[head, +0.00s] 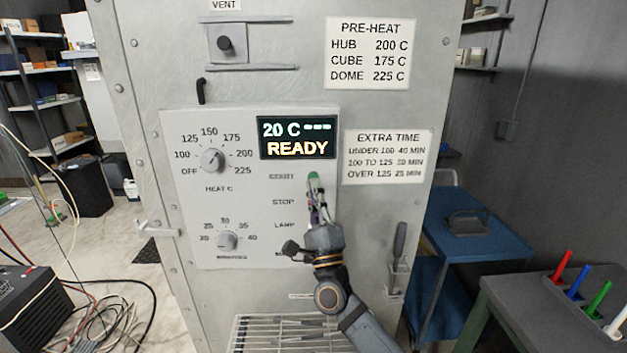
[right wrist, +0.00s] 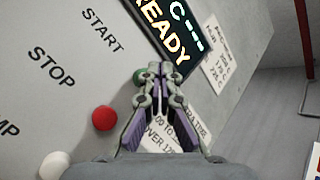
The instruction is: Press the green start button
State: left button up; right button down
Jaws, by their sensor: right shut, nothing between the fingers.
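The green start button (head: 313,175) sits right of the START label on the grey control panel (head: 255,190). In the right wrist view only a green edge of the button (right wrist: 139,77) shows, beside and behind the left fingertip. My right gripper (head: 315,188) is shut and empty, its tips right at the button; it also shows in the right wrist view (right wrist: 154,76). I cannot tell whether the tips touch the button. The display (head: 297,137) reads 20 C, dashes and READY. My left gripper is not in view.
The red stop button (right wrist: 104,117) and a white button (right wrist: 54,165) sit below the start button. The heat dial (head: 213,160) and minutes dial (head: 227,240) are left on the panel. A wire rack (head: 280,335) is below, and a blue cart (head: 480,240) stands right.

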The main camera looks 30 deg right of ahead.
dwell(0.6)
jog(key=shift+w+d, duration=0.25)
jog(key=shift+w, duration=0.15)
jog(key=shift+w+d, duration=0.2)
jog(key=shift+w, duration=0.15)
dwell(0.7)
jog(key=shift+s, duration=0.1)
jog(key=shift+s+a, duration=0.45)
jog(key=shift+s, duration=0.25)
jog(key=shift+s+a, duration=0.45)
jog(key=shift+s, duration=0.25)
jog(key=shift+s+a, duration=0.4)
jog(key=shift+s, duration=0.3)
jog(key=shift+s+a, duration=0.45)
jog(key=shift+s, duration=0.25)
